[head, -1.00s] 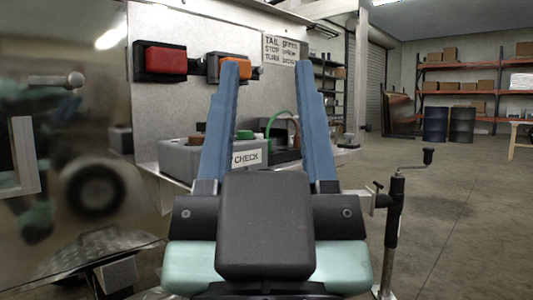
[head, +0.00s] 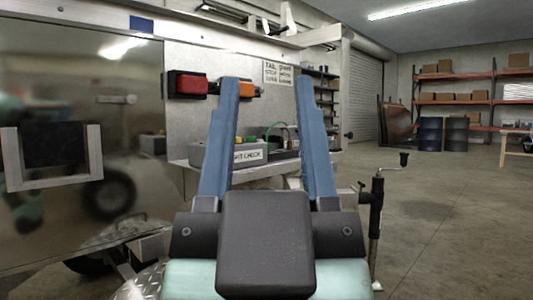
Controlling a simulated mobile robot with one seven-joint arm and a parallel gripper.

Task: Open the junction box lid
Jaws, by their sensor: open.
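My gripper (head: 268,80) is in the middle of the head view. Its two long blue fingers point up and away, wide apart, with nothing between them. Beyond them, a grey box labelled "LIGHT CHECK" (head: 250,155) stands on a shelf on the trailer's wall. My left finger hides part of this box. A dark box (head: 285,143) with a green cable sits beside it, partly behind my right finger. I cannot tell for sure which one is the junction box, or how its lid stands. My gripper appears apart from both.
A red lamp (head: 187,84) and an orange lamp (head: 246,89) are on the wall above the shelf (head: 190,167). A jack with a crank (head: 377,215) stands at right. A shiny trailer panel (head: 60,200) fills the left. The concrete floor (head: 445,215) at right is open.

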